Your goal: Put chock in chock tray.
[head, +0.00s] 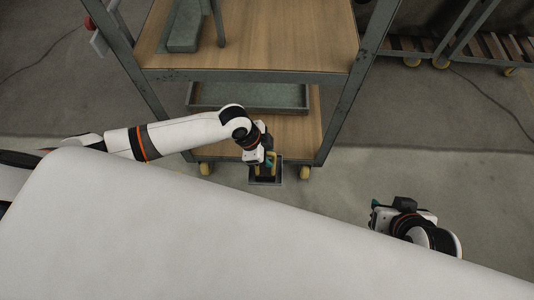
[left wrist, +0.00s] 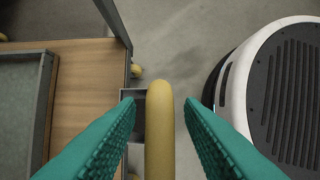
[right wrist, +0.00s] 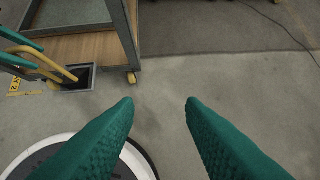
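The chock shows as a yellow bar-like handle (left wrist: 159,130) between my left gripper's teal fingers (left wrist: 160,108) in the left wrist view. The fingers are open, with a gap on each side of the bar. In the head view my left gripper (head: 268,160) is over the chock tray (head: 252,181), a small dark square frame on the floor. The right wrist view shows the yellow handle (right wrist: 54,69) reaching over the tray (right wrist: 92,78). My right gripper (right wrist: 160,100) is open and empty, well to the right.
A wheeled cart (head: 325,140) with wooden shelves and grey metal posts stands just behind the tray, its yellow casters (head: 305,172) close by. A grey bin (head: 250,97) sits on its lower shelf. Another rack (head: 465,45) is at back right. The floor between is clear.

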